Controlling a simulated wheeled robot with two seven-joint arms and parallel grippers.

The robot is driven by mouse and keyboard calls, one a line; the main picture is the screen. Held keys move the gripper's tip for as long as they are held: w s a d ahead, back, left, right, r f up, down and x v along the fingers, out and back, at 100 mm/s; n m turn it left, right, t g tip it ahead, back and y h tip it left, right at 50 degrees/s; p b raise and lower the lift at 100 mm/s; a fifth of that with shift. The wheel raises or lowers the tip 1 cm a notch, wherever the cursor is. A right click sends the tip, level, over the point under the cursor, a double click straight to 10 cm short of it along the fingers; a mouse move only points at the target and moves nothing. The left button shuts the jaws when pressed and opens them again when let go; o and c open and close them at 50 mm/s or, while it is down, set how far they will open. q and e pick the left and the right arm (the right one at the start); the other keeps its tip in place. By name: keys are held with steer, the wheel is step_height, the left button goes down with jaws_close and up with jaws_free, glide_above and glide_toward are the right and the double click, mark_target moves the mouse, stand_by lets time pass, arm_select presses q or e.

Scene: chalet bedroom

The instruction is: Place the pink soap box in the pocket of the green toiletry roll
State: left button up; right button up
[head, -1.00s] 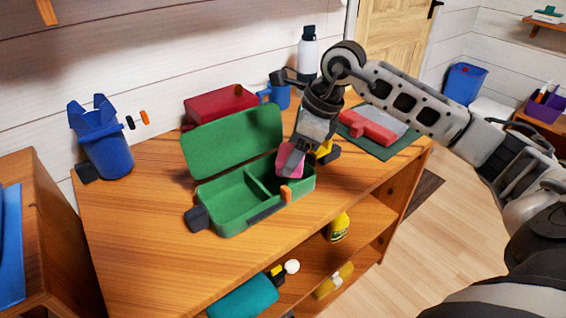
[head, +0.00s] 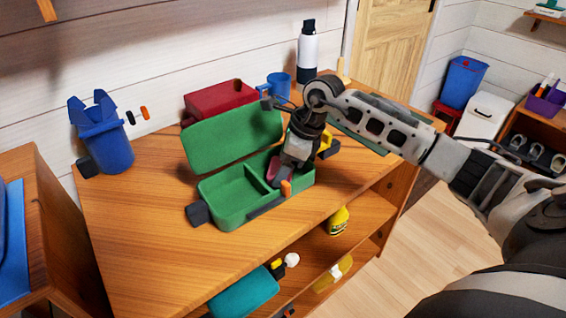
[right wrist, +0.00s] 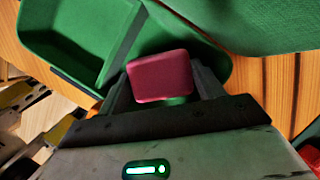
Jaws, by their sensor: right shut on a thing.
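The green toiletry roll (head: 223,213) lies open on the wooden dresser top, its lid raised at the back and a divider between two pockets. It also shows in the right wrist view (right wrist: 65,70). My right gripper (head: 279,180) is shut on the pink soap box (head: 272,170) at the right pocket. In the right wrist view the soap box (right wrist: 160,76) sits between the fingers, over the right pocket. The arm hides part of that pocket, and I cannot tell whether the box touches its floor. My left gripper is not in view.
A red box (head: 217,99), a blue mug (head: 279,85) and a white bottle (head: 307,58) stand behind the roll. A blue bin-like holder (head: 108,150) stands at the left. The dresser top (head: 145,210) is clear left of the roll.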

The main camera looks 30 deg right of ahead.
steer(key=shift+f, duration=0.2)
steer(key=o, duration=0.7)
steer(key=shift+r, duration=0.1)
steer(key=shift+o, duration=0.2)
steer(key=v, duration=1.2)
steer(key=shift+r, duration=0.1)
